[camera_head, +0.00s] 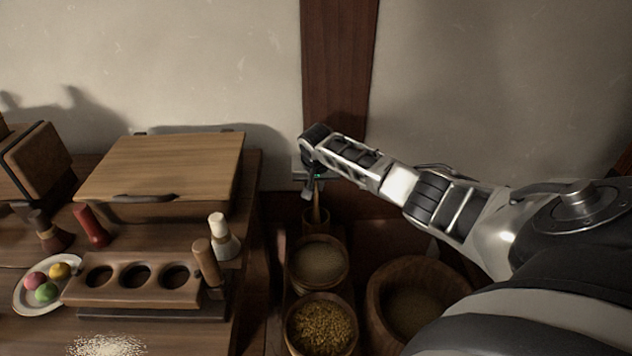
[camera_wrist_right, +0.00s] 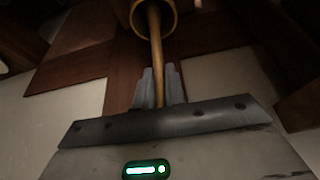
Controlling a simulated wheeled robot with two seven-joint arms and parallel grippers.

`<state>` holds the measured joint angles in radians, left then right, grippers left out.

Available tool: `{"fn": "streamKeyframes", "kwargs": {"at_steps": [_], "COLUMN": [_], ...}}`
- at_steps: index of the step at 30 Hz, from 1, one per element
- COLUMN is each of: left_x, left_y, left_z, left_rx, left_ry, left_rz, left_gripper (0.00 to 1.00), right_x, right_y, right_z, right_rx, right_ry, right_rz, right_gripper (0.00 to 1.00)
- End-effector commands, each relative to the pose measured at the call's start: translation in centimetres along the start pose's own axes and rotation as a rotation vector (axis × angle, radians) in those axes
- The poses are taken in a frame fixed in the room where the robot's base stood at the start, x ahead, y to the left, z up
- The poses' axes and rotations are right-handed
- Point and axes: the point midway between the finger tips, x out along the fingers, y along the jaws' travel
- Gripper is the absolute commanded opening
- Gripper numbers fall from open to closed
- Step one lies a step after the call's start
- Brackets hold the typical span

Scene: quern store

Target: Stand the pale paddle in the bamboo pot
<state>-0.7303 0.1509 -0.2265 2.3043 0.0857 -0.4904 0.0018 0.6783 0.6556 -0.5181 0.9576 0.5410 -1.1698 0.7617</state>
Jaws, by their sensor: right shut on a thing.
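The pale paddle (camera_wrist_right: 157,60) is a thin wooden shaft. In the wrist view it runs from between my fingers to the round mouth of the bamboo pot (camera_wrist_right: 137,18), and its far end lies within the rim. How deep it reaches is cut off by the picture edge. In the head view my right gripper (camera_head: 311,190) points down just above the bamboo pot (camera_head: 316,222), with the paddle (camera_head: 317,208) nearly upright below it. In the wrist view the right gripper (camera_wrist_right: 158,84) is shut on the shaft. My left gripper is not in view.
Below the pot stand a tub of pale grain (camera_head: 319,262) and a tub of yellow grain (camera_head: 321,328). A wide wooden tub (camera_head: 376,310) is to the right, under my arm. At left, a table bears a wooden box (camera_head: 165,170) and a holed rack (camera_head: 137,291).

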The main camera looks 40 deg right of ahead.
Motion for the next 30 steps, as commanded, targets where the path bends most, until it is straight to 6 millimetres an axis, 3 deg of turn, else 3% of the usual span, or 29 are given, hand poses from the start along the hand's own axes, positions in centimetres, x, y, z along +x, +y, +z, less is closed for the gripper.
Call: {"fn": "streamKeyframes", "kwargs": {"at_steps": [8, 9, 12, 23, 30], "left_x": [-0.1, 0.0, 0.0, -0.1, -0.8], "left_y": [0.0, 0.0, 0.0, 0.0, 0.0], "left_z": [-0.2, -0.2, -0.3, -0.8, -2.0], "left_rx": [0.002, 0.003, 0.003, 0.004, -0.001], "left_ry": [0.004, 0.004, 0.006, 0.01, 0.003], "left_rz": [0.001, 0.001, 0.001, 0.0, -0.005], "left_gripper": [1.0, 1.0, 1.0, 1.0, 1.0], "right_x": [0.1, 0.1, 0.1, -0.6, -5.2], "right_y": [0.0, 0.0, 0.0, 0.0, 0.0], "right_z": [0.0, 0.0, 0.0, -0.1, -0.2], "right_rx": [0.0, 0.0, 0.0, -0.001, -0.003], "right_ry": [0.0, 0.0, 0.0, 0.001, 0.003], "right_rz": [0.0, -0.001, -0.001, -0.002, -0.002], "right_gripper": [0.0, 0.15, 0.37, 0.37, 0.37]}}
